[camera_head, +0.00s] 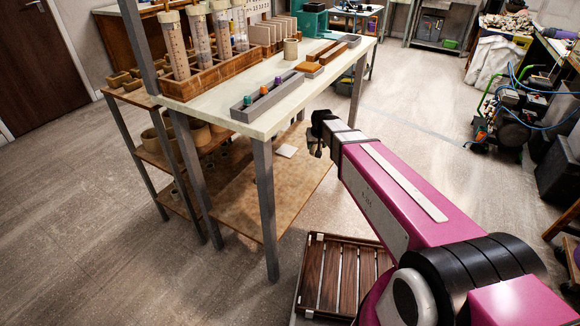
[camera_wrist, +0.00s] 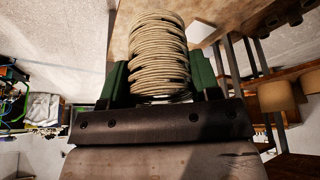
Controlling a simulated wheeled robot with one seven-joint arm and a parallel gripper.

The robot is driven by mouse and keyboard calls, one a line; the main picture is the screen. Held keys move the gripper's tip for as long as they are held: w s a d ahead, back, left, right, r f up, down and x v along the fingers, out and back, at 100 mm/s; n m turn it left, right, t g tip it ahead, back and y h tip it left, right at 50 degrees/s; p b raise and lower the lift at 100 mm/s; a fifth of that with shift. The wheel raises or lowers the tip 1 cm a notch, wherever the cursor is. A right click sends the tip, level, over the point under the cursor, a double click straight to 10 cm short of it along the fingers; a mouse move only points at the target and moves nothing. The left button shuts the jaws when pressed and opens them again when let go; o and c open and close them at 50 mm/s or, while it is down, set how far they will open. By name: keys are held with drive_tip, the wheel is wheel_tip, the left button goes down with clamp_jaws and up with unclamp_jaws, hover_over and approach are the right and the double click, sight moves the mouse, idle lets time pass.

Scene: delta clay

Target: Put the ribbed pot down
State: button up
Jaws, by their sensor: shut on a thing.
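The ribbed pot (camera_wrist: 158,45) is pale beige with stacked rings. It shows in the wrist view between the green fingers of my gripper (camera_wrist: 160,78), which is shut on it. In the head view my gripper (camera_head: 318,136) is at the end of my magenta arm, just right of the pale-topped table (camera_head: 335,62). The pot cannot be made out in the head view; my gripper and arm hide it.
On the table stand a wooden rack (camera_head: 212,78) of clear cylinders, a grey tray (camera_head: 266,97) with small coloured pieces, and a small beige pot (camera_head: 290,49). A slatted wooden pallet (camera_head: 345,277) lies on the floor. The table's front right top has bare room.

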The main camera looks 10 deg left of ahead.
drive_tip(key=s+a+f+n, duration=0.2)
drive_tip(key=s+a+f, duration=0.3)
drive_tip(key=a+f, duration=0.6)
drive_tip(key=shift+y, duration=0.3)
drive_tip(key=w+f, duration=0.2)
drive_tip(key=w, duration=0.1)
drive_tip(key=w+d+f, duration=0.1)
drive_tip(key=w+f, duration=0.1)
drive_tip(key=w, duration=0.2)
drive_tip(key=w+d+f, duration=0.1)
drive_tip(key=w+f, duration=0.1)
drive_tip(key=w, duration=0.2)
drive_tip(key=shift+w+d, duration=0.15)
drive_tip(key=shift+w, duration=0.05)
drive_tip(key=shift+f, duration=2.05)
drive_tip(key=shift+f, duration=0.15)
drive_tip(key=o, duration=0.9)
drive_tip(key=shift+o, duration=0.2)
